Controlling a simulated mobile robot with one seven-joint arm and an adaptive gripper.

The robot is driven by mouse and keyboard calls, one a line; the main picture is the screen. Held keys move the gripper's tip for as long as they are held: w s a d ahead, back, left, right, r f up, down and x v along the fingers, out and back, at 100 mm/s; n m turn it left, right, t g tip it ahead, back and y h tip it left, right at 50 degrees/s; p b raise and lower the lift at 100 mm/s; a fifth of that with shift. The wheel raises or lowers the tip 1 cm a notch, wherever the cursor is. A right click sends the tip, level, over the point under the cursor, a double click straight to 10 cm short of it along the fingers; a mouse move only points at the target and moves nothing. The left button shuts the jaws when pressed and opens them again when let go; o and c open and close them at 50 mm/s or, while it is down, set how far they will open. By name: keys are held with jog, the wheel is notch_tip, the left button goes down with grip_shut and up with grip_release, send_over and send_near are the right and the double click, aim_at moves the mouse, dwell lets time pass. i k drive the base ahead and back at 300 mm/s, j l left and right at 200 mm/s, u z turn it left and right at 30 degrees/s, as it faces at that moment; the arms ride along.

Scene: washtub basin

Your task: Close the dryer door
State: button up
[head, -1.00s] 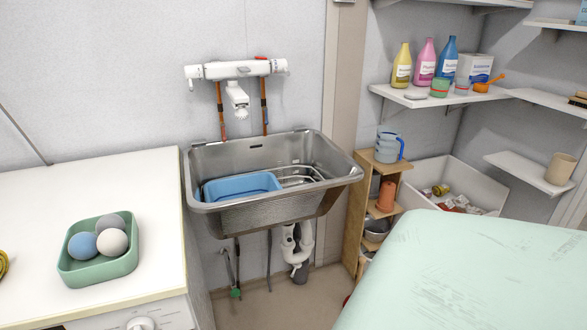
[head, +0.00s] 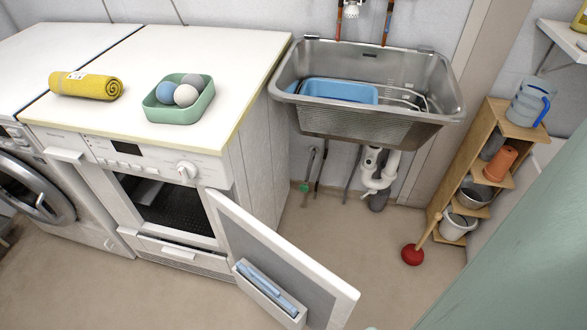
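The dryer (head: 235,175) is a white front-loading machine under the white counter, left of the sink in the head view. Its door (head: 318,268) stands wide open, hinged at the right side of the opening and swung out toward me and to the right. A small bin with blue items (head: 268,290) sits on the door's inner face. The dark opening (head: 180,207) of the dryer shows. My gripper is not in view.
A washer (head: 38,195) with a round door stands at the left. A steel sink (head: 370,120) hangs right of the dryer. A plunger (head: 412,254) and wooden shelf (head: 447,170) stand farther right. A green surface (head: 530,265) fills the lower right. Floor before the dryer is clear.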

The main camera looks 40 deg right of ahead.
aim_at(323, 301)
jog(key=k+l+u, duration=0.25)
jog(key=l, duration=0.25)
jog(key=k+l+u, duration=0.25)
jog(key=l, duration=0.25)
jog(key=k+l+u, duration=0.15)
jog(key=l, duration=0.2)
jog(key=k+l+u, duration=0.2)
jog(key=l, duration=0.15)
jog(key=k+l+u, duration=0.25)
jog(key=l, duration=0.35)
jog(key=k+l+u, duration=0.1)
jog(key=l, duration=0.35)
jog(key=k+l+u, duration=0.1)
jog(key=l, duration=0.3)
jog(key=k+z, duration=0.25)
jog(key=j+z, duration=0.1)
jog(key=z, duration=0.2)
